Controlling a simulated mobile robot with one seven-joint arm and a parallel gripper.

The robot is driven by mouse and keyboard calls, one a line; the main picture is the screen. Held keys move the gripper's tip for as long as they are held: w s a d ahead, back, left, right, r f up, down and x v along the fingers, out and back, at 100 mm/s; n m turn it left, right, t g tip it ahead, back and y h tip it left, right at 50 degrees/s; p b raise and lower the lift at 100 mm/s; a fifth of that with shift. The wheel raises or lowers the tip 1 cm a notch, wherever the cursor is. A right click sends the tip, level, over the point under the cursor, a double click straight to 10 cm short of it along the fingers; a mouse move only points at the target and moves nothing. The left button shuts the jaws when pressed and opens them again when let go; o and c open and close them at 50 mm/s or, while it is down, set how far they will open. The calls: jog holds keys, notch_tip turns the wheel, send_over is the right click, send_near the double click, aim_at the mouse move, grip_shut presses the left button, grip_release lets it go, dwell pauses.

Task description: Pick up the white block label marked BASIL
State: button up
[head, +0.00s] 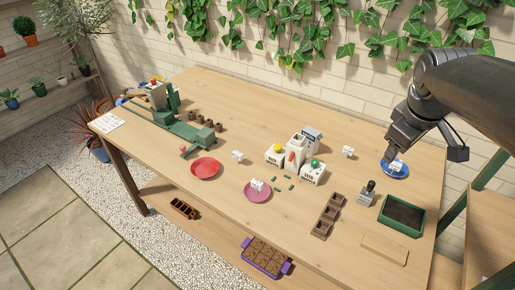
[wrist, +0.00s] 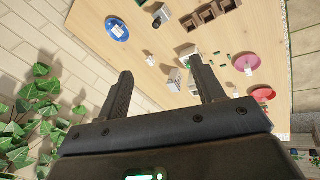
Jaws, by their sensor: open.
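My gripper (head: 390,152) is open and empty, above the right part of the table; its two fingers (wrist: 160,66) stand apart in the wrist view. Small white block labels show in several places. One is on the blue saucer (head: 396,175), one (head: 348,152) stands on bare table left of my gripper, one (head: 238,156) stands near the red dish, and one (head: 257,185) is on the pink saucer. In the wrist view, a white block (wrist: 174,80) shows beyond and between my fingers, well apart from them. The lettering is too small to read, so I cannot tell which is BASIL.
White containers (head: 297,150) with coloured tops stand mid-table. A red dish (head: 205,168), a pink saucer (head: 257,196), a brown divided tray (head: 328,216), a dark-handled stamp (head: 367,193) and a green soil tray (head: 402,215) stand around. A green apparatus (head: 185,128) is at left.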

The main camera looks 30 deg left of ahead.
jog(key=w+a+f+n, duration=0.2)
jog(key=w+a+n, duration=0.1)
jog(key=a, duration=0.4)
jog(key=w+a+f+n, duration=0.2)
jog(key=w+a+n, duration=0.2)
jog(key=a, duration=0.4)
jog(key=n, duration=1.5)
send_near(238, 153)
notch_tip(238, 153, down, 2)
jog(key=a, duration=0.1)
jog(key=shift+h, duration=0.3)
jog(key=x, duration=1)
jog(key=shift+w+d, duration=0.15)
jog(key=shift+w, duration=0.3)
jog(key=c, duration=1.1)
jog(key=shift+o, duration=0.2)
